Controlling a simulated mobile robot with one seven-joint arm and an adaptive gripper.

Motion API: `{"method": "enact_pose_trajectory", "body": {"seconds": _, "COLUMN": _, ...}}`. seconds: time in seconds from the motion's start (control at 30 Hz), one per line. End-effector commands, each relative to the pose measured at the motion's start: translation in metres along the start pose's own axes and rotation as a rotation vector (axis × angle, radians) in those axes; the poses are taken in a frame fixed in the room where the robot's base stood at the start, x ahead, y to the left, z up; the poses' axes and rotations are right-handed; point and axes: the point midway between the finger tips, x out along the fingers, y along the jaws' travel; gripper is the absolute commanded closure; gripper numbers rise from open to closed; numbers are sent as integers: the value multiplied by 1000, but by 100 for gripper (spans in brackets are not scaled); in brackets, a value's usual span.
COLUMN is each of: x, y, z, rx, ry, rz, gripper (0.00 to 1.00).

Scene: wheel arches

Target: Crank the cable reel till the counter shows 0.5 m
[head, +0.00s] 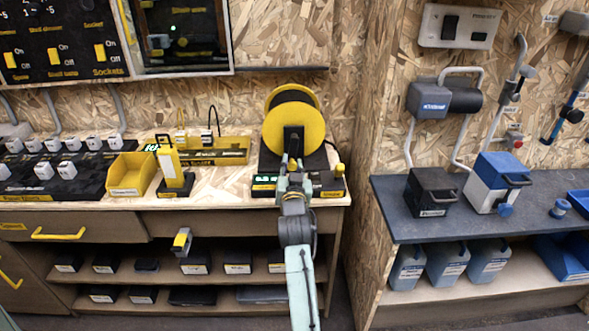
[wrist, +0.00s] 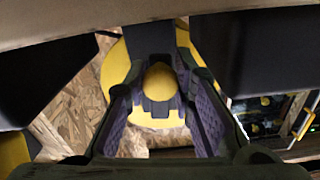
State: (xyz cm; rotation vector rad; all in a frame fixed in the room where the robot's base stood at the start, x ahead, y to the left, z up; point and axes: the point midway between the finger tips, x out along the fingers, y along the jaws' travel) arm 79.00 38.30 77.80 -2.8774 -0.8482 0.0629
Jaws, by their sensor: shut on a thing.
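The cable reel (head: 273,132) has yellow flanges and a dark wound drum, and stands on a black base on the workbench. A small green-lit counter (head: 264,179) sits on the front of the base; its digits are too small to read surely. My gripper (head: 289,163) is in front of the reel's lower part and hides some of it. In the wrist view my gripper (wrist: 160,100) has its purple-padded fingers on either side of the round yellow crank knob (wrist: 160,82), shut on it. The crank arm is mostly hidden in the head view.
A yellow-topped lever (head: 340,170) stands at the base's right end. A yellow bin (head: 131,174) and a yellow upright device (head: 172,166) stand to the left. A wooden partition (head: 372,130) rises to the right, with a grey bench (head: 390,192) beyond it.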

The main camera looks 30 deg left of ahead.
Motion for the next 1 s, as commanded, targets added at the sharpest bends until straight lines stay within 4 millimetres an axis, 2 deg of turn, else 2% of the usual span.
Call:
{"method": "enact_pose_trajectory", "body": {"seconds": 0.3, "x": 0, "y": -21, "z": -2, "rx": 299, "ry": 0, "rz": -6, "gripper": 100}}
{"method": "enact_pose_trajectory", "body": {"seconds": 0.6, "x": 0, "y": -33, "z": -8, "rx": 539, "ry": -1, "rz": -4, "gripper": 100}}
{"method": "enact_pose_trajectory", "body": {"seconds": 1.0, "x": 0, "y": -41, "z": -14, "rx": 704, "ry": -1, "rz": -3, "gripper": 100}}
